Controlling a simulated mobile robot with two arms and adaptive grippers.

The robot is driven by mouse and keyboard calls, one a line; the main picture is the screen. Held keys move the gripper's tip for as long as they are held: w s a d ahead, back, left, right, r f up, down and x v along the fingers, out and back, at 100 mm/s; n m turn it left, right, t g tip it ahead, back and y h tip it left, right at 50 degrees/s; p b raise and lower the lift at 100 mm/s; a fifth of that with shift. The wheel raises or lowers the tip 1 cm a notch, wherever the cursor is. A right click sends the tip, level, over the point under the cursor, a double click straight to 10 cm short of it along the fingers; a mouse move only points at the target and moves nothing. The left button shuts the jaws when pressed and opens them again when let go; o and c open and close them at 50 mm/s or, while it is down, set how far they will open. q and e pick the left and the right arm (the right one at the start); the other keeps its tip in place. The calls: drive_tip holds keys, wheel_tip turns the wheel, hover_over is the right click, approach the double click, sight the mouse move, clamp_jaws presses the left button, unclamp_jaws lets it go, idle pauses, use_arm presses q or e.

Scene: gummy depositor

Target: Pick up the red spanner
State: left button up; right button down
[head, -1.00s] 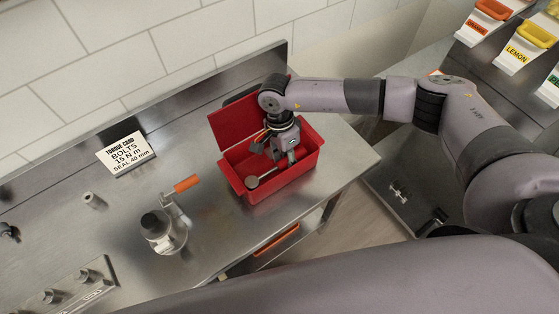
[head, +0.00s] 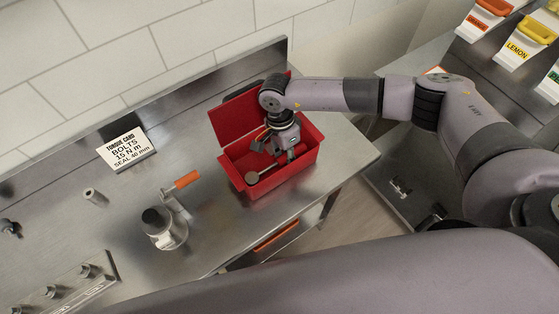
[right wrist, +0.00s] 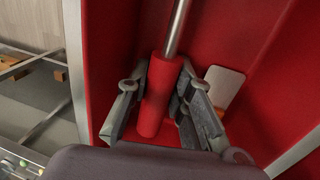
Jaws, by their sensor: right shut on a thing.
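A red-handled tool with a bare steel shaft (right wrist: 178,28) stands out in the right wrist view; its red grip (right wrist: 157,95) is between my right fingers. It looks like the red spanner, but its far end is outside that view. My right gripper (right wrist: 155,105) is shut on this grip, inside the open red toolbox (head: 285,178). In the head view my right gripper (head: 284,160) points down into the box and hides most of its contents. A round grey tool head (head: 252,177) shows at the box's left end. My left gripper is not in view.
The toolbox's raised lid (head: 250,115) stands behind it. A grey machine part with an orange-handled crank (head: 186,180) is to the left on the steel bench. A torque card (head: 126,148) stands farther back. The bench's front edge is close to the box.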

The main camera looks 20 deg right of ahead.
drive_tip(key=shift+r, duration=0.1)
idle(0.3)
drive_tip(key=shift+w+r, duration=0.1)
drive_tip(key=shift+r, duration=0.35)
wheel_tip(320, 180, up, 19)
drive_tip(key=b, duration=0.6)
drive_tip(key=shift+b, duration=0.35)
drive_tip(key=c, duration=2)
unclamp_jaws()
drive_tip(key=shift+c, duration=0.2)
clamp_jaws()
